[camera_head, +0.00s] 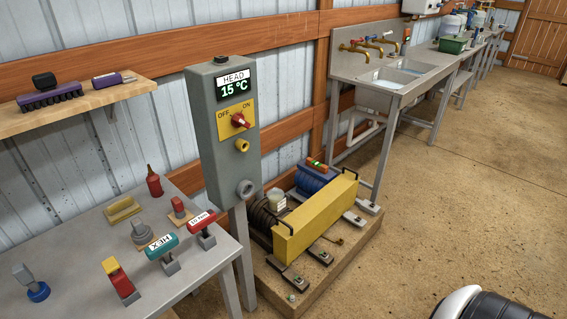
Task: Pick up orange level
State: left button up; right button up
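The orange level (317,164) is a small orange bar with a green patch. It lies on top of a blue ribbed motor (313,181), behind a long yellow guard (315,222) on a low wooden base. Its far side is hidden from this angle. Neither of my grippers shows in the head view. A white and black rounded part at the bottom right edge may be mine.
A grey control box (223,165) on legs stands left of the motor. A metal table (95,240) with several tools is at the lower left. A sink bench (375,85) stands behind the motor. The concrete floor (450,200) to the right is clear.

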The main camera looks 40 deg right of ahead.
aim_at(319, 167)
jog(key=l+u, duration=0.4)
jog(key=l, duration=0.55)
jog(key=l+u, duration=0.35)
jog(key=l, duration=0.6)
